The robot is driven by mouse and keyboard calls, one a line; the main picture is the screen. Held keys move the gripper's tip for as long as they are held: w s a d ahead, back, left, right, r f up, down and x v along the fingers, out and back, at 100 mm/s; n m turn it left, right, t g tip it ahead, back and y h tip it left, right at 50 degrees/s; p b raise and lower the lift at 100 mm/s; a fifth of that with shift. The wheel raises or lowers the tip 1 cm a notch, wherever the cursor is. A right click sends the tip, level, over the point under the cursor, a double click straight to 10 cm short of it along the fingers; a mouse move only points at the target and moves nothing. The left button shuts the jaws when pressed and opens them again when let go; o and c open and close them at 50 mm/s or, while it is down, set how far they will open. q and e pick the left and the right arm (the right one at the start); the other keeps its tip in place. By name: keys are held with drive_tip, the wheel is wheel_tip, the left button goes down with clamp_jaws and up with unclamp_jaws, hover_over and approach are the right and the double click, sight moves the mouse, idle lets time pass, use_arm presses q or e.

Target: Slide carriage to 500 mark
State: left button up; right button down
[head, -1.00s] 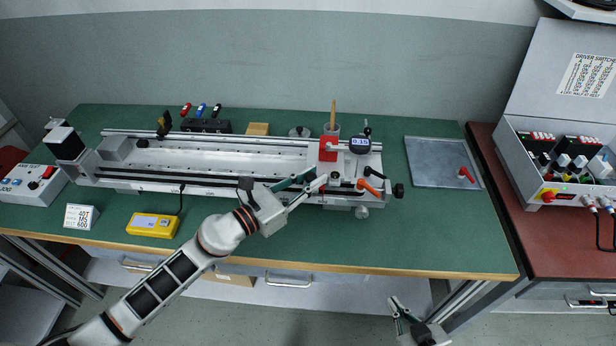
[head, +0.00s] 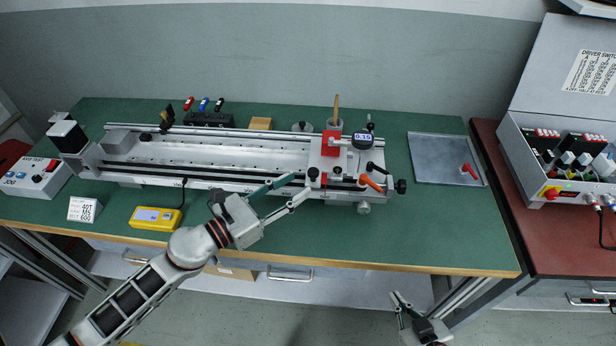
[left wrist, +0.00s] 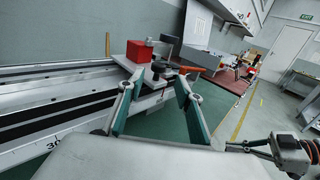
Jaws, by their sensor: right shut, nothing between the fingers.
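The carriage (head: 322,160) is a grey plate with a red block (head: 331,143) and a digital gauge (head: 363,138) reading about 0.15. It sits near the right end of the long rail bed (head: 215,155). A black knob (head: 313,173) is at its front left. My left gripper (head: 299,186) is open and empty, just in front and left of that knob, apart from it. In the left wrist view, the open fingers (left wrist: 158,95) frame the carriage's red block (left wrist: 138,51) beyond them. The front scale's mark at the carriage is unreadable. My right gripper (head: 401,303) is shut and empty, low in front of the bench.
An orange-handled lever (head: 370,183) and black end knob (head: 400,187) stick out at the right end. A yellow meter (head: 155,218) and white card (head: 85,210) lie front left. A grey tray (head: 440,165) is at right. The front right bench top is clear.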

use_arm(q)
drive_tip(key=v, duration=0.4)
drive_tip(key=shift+s+a, duration=0.25)
drive_tip(key=shift+s, duration=0.05)
